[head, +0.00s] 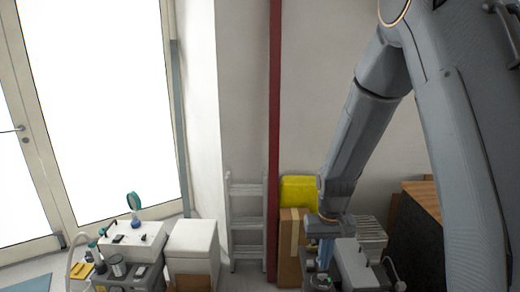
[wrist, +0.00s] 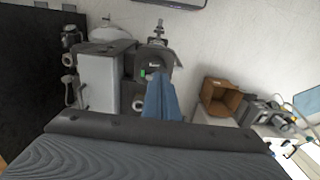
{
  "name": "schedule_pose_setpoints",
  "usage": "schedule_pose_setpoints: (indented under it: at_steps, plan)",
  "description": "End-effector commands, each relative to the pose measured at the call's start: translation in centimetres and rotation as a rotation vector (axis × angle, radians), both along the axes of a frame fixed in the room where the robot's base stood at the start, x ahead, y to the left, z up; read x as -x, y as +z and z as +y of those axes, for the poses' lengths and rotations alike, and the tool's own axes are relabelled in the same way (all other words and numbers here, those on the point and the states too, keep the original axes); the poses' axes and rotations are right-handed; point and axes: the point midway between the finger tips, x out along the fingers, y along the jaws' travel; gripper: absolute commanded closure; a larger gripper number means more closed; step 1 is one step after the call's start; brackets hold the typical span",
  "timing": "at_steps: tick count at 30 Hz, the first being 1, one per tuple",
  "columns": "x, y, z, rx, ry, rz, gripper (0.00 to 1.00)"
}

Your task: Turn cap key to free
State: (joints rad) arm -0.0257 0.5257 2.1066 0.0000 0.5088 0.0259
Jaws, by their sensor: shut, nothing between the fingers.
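My gripper (wrist: 160,88) shows in the wrist view as blue fingers closed together, with nothing between them. In the head view my gripper (head: 325,254) points down beside grey equipment at the lower right. A dark grey compressor unit (wrist: 153,58) stands beyond the fingertips, with a small green mark on its front and a metal fitting (wrist: 158,34) on top. The fingers cover part of its lower front. I cannot tell which part is the cap key, or how it is turned. I cannot tell whether the fingers touch the unit.
A pale cabinet-like unit (wrist: 102,80) stands left of the dark one. An open cardboard box (wrist: 220,98) lies to the right, with more equipment beyond. In the head view, a ladder (head: 246,215), a red post (head: 273,140) and a white box (head: 192,246) stand left of my arm.

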Motion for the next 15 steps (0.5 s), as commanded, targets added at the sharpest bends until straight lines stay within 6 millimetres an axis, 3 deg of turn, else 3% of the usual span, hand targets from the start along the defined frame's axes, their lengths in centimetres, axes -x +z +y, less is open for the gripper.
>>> schedule_pose_setpoints:
  at_steps: [8, 15]
  plan:
    - [-0.2, -1.6, 0.0, 0.000, 0.000, 0.000, 1.00]
    - [-0.2, -4.4, 0.0, 0.000, 0.000, 0.002, 1.00]
